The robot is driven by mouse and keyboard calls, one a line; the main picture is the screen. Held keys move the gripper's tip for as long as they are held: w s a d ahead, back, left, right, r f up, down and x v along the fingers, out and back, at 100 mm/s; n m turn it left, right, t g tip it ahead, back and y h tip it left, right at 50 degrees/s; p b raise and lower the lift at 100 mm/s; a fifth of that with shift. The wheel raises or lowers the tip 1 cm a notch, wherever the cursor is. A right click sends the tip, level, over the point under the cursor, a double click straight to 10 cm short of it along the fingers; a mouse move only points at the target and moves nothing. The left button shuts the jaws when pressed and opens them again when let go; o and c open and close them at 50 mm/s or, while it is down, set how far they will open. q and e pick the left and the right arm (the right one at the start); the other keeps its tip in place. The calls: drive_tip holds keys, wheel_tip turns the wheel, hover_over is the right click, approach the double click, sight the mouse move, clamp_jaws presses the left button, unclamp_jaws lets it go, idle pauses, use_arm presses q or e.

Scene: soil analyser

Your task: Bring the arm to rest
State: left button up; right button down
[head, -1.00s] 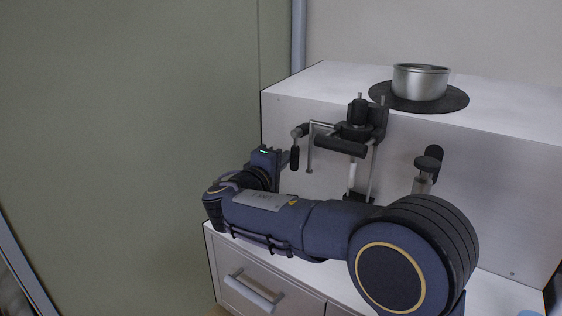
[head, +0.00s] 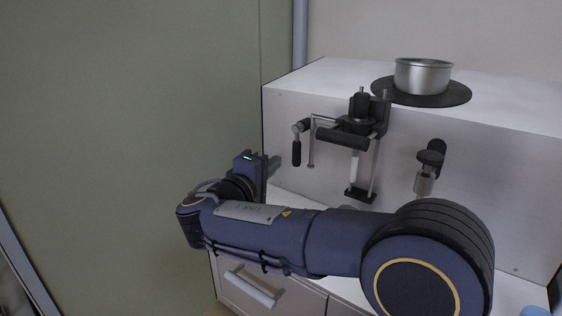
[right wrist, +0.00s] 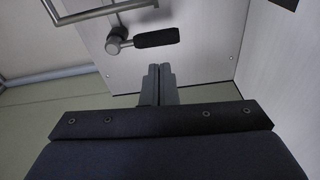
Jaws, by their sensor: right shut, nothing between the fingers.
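My right arm (head: 330,240) stretches from the lower right across the front of the white cabinet. My right gripper (head: 272,165) is at the cabinet's left front edge, below and left of the black-gripped crank handle (head: 297,152). In the right wrist view its two fingers (right wrist: 158,70) are together and empty. They point toward the pale panel, with the crank handle (right wrist: 156,38) just beyond the tips and apart from them. My left gripper is not in view.
The black press-like fixture (head: 357,130) and a black-knobbed valve (head: 430,158) stick out from the cabinet front. A metal bowl (head: 423,76) sits on a dark round mat (head: 460,95) on top. A drawer handle (head: 250,289) is below my arm.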

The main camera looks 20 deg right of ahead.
drive_tip(key=shift+v, duration=1)
